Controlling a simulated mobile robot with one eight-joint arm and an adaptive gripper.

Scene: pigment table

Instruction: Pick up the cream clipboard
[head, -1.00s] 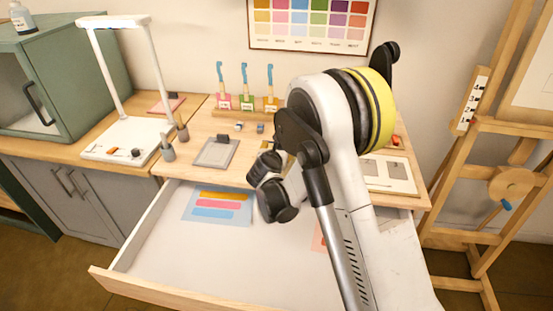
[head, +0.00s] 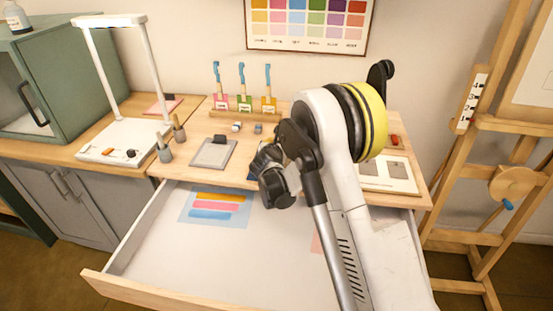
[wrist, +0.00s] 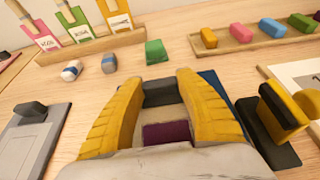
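No clipboard plainly cream in colour shows. A grey clipboard (head: 213,153) with a dark clip lies on the table left of my arm; it also shows at the left of the wrist view (wrist: 30,140). A pink clipboard (head: 163,104) lies farther back left. My gripper (wrist: 158,80) has its yellow fingers apart above the table. A dark clip-like block (wrist: 160,93) and a dark purple piece (wrist: 166,133) show between them; I cannot tell if they touch. A dark blue board (wrist: 226,103) is partly hidden beneath my gripper. The fingers are hidden in the head view.
An open drawer (head: 130,262) with striped paper (head: 214,208) juts out in front. Labelled brushes (wrist: 75,20), a green block (wrist: 156,51) and a pigment tray (wrist: 240,40) stand behind. A yellow-handled stamp (wrist: 283,106) is close on the right. An easel (head: 483,160) stands right.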

